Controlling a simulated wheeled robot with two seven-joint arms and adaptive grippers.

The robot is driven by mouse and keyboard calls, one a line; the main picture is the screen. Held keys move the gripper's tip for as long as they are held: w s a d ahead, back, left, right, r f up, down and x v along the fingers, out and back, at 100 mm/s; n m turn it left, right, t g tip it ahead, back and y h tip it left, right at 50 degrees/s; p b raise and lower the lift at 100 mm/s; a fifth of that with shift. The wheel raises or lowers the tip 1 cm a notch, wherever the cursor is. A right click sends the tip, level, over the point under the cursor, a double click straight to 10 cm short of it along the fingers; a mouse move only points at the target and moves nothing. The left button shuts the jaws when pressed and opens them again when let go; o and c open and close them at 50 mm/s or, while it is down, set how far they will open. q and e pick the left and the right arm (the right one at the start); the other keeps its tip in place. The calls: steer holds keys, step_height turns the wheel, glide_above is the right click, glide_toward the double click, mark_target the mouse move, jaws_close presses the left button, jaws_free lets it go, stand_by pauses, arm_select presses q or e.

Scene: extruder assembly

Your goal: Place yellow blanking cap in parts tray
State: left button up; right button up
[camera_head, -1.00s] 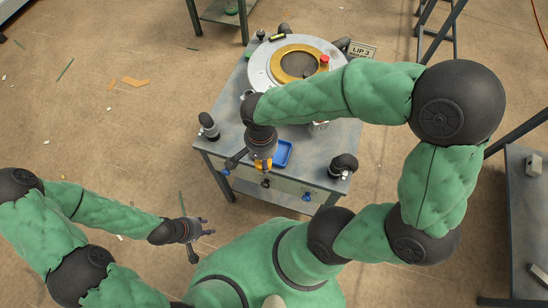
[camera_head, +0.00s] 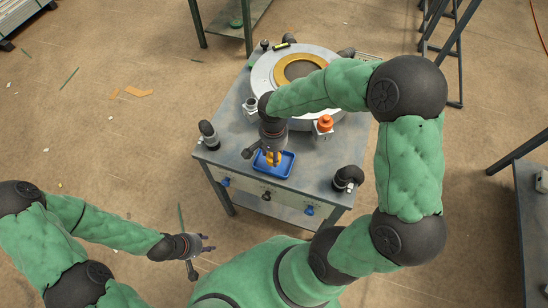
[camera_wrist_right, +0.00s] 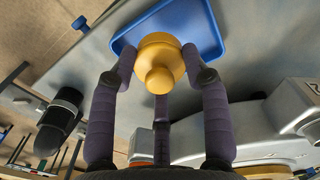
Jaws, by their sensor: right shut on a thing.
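The yellow blanking cap (camera_wrist_right: 158,60) is a round disc with a knob, held between the fingers of my right gripper (camera_wrist_right: 160,75). In the head view the cap (camera_head: 273,158) shows partly behind the fingers of my right gripper (camera_head: 268,153). The parts tray (camera_head: 288,168) is a shallow blue tray on the table's front part. The cap is over the tray in both views; any contact with its floor cannot be told. The tray's rim also shows in the wrist view (camera_wrist_right: 218,25). My left gripper (camera_head: 205,250) is open and empty, off the table's front left.
The grey table (camera_head: 230,150) carries a large round flange with a gold ring (camera_head: 283,70) at the back. An orange-topped fitting (camera_head: 325,124) stands right of the tray. Black elbow fittings stand at the left (camera_head: 208,134) and right (camera_head: 347,178) edges.

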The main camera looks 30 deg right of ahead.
steer(key=shift+w+d+f, duration=0.35)
steer(key=shift+w+f, duration=0.1)
steer(key=shift+f, duration=0.2)
steer(key=f, duration=0.1)
steer(key=f+b, duration=0.1)
steer(key=f, duration=0.1)
steer(key=shift+w+d+f, duration=0.1)
steer(key=shift+w+f, duration=0.1)
steer(key=shift+f, duration=0.1)
steer(key=shift+r, duration=0.1)
steer(key=shift+f+b, duration=0.2)
steer(key=shift+b, duration=0.15)
steer(key=o, duration=1.2)
steer(key=shift+c, duration=0.2)
